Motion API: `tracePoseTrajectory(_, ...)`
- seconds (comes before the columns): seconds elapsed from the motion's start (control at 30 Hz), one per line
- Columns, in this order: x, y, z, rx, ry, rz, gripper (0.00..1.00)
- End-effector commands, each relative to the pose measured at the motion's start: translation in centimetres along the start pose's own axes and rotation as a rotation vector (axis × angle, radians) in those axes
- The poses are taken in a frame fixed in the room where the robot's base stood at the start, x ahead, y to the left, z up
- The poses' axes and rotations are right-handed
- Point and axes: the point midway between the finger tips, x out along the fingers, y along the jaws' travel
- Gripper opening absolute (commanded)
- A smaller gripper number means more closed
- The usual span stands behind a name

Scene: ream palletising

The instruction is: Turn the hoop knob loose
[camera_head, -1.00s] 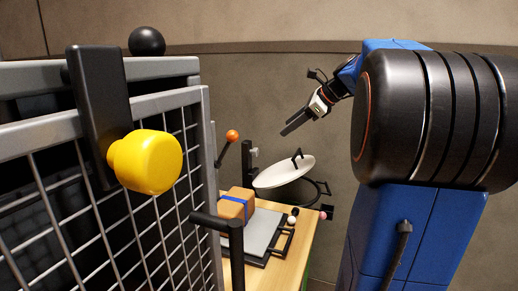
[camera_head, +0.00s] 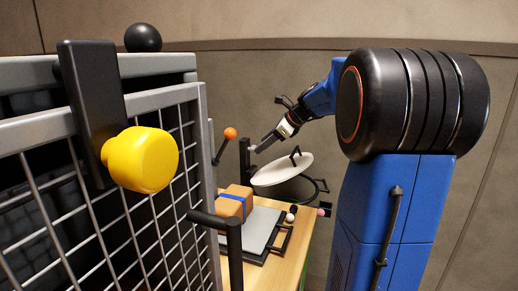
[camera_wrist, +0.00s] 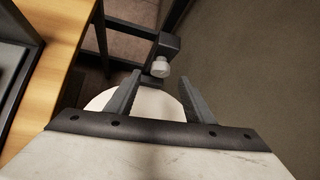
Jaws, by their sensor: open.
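A small pale knob (camera_wrist: 160,67) sits on a dark block (camera_wrist: 168,44) in the wrist view, just past my fingertips and roughly centred between them. I take it for the hoop knob. In the head view, a dark upright post (camera_head: 245,160) stands behind the table, with my fingertips beside its upper part; the knob is not clear there. My gripper (camera_head: 260,149) is open and empty, its two fingers apart in the wrist view (camera_wrist: 158,80).
A wooden table (camera_head: 290,266) bears a brown parcel with a blue band (camera_head: 236,201) and a grey plate (camera_head: 250,229). An orange-tipped lever (camera_head: 230,133) stands left of the post. A mesh gate (camera_head: 120,215) with a yellow knob (camera_head: 141,160) fills the left foreground.

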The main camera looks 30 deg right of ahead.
Motion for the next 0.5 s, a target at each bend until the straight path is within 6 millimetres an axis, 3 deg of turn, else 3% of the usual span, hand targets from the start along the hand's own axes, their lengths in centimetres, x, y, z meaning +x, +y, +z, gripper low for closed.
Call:
tracePoseTrajectory(0.2,2.7,0.0,0.0,-0.001,0.0,0.001,0.48)
tracePoseTrajectory(0.5,3.6,0.0,0.0,-0.001,0.0,0.0,0.48)
